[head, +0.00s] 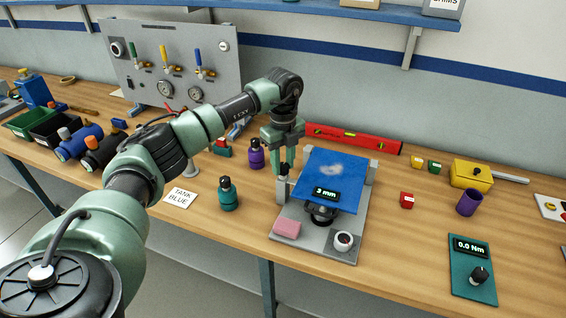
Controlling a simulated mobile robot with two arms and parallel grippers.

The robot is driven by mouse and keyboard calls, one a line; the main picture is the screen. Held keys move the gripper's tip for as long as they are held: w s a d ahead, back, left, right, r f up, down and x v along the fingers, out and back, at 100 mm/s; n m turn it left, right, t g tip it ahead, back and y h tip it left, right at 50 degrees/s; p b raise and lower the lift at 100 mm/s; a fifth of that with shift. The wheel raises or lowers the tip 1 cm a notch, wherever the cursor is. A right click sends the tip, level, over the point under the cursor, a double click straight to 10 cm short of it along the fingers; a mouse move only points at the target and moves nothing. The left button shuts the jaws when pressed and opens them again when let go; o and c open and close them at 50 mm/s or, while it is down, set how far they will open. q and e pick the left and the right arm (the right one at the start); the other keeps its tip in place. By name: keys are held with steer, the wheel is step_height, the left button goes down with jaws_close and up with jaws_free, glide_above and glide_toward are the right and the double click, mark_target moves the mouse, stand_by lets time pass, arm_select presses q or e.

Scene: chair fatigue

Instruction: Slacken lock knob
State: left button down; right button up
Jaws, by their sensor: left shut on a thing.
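My left gripper (283,160) points down at the left edge of the blue plate (335,173) and is shut on the small dark lock knob (283,170) at the top of a grey post (282,190). The fingers hide most of the knob, so its turn cannot be read. The post stands on the grey base (300,238) of the fixture. A display on the plate's front reads "3 mm" (326,194). A black round part (322,215) sits under the plate's front edge. My right gripper is not in view.
A pink block (287,228) and a white round gauge (344,240) are on the base's front. A teal bottle (228,194) and a purple bottle (256,154) stand left of it. A red level (352,138) lies behind. A torque tester reading "0.0 Nm" (471,247) is at right.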

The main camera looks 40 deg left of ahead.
mark_target(283, 166)
arm_select(q)
steer(key=shift+r, duration=0.1)
steer(key=c, duration=1)
jaws_free()
steer(key=shift+w+r, duration=0.1)
steer(key=shift+r, duration=0.25)
step_height(283, 166, up, 7)
steer(key=shift+b, duration=1.2)
steer(key=shift+f, duration=0.1)
